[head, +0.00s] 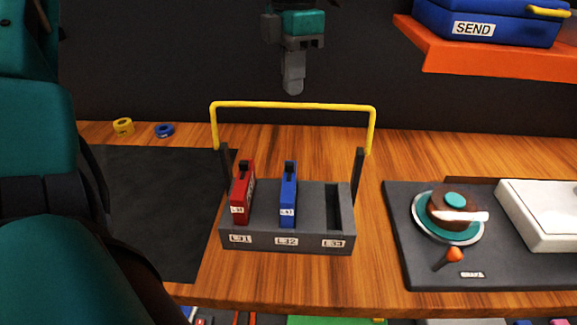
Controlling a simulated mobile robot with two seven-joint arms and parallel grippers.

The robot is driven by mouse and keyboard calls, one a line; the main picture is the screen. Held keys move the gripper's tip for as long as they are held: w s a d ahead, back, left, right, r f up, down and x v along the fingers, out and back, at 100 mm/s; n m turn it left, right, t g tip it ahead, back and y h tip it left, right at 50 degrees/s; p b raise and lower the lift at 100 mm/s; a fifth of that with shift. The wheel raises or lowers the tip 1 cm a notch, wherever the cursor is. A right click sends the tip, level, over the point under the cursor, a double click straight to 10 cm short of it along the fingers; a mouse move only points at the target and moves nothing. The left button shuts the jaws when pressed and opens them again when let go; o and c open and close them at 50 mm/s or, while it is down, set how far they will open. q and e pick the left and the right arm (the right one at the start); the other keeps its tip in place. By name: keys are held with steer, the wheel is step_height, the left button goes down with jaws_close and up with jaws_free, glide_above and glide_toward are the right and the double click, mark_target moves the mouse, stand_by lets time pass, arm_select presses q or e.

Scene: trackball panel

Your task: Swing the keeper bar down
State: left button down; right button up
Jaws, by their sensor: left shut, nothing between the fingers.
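The yellow keeper bar (292,105) stands raised in the head view. Its two ends meet dark upright posts at the sides of a grey rack (270,240). A red module (242,195) sits in the left slot and a blue module (288,197) in the middle slot. The right slot looks empty. My left gripper (292,88) is shut and empty, pointing down. In the picture it shows just above the middle of the bar, with a small gap between them. My right gripper is not in view.
A dark mat (160,200) lies left of the rack, with yellow (123,126) and blue (164,130) rings behind it. A panel (425,270) with a teal-and-brown trackball unit (450,210) is at right. An orange shelf (470,62) holds a blue SEND box (440,22).

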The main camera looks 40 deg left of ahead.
mark_target(293, 105)
arm_select(q)
steer(key=shift+f+b, duration=1.95)
steer(key=shift+f, duration=0.7)
steer(key=shift+s+d+b, duration=0.65)
steer(key=shift+s+d, duration=0.55)
steer(key=shift+s, duration=0.2)
steer(key=shift+s+d+b, duration=0.6)
steer(key=shift+s+d, duration=0.55)
steer(key=shift+s, duration=0.25)
steer(key=shift+s+d+b, duration=0.65)
steer(key=shift+s+d, duration=0.55)
steer(key=shift+s, duration=0.2)
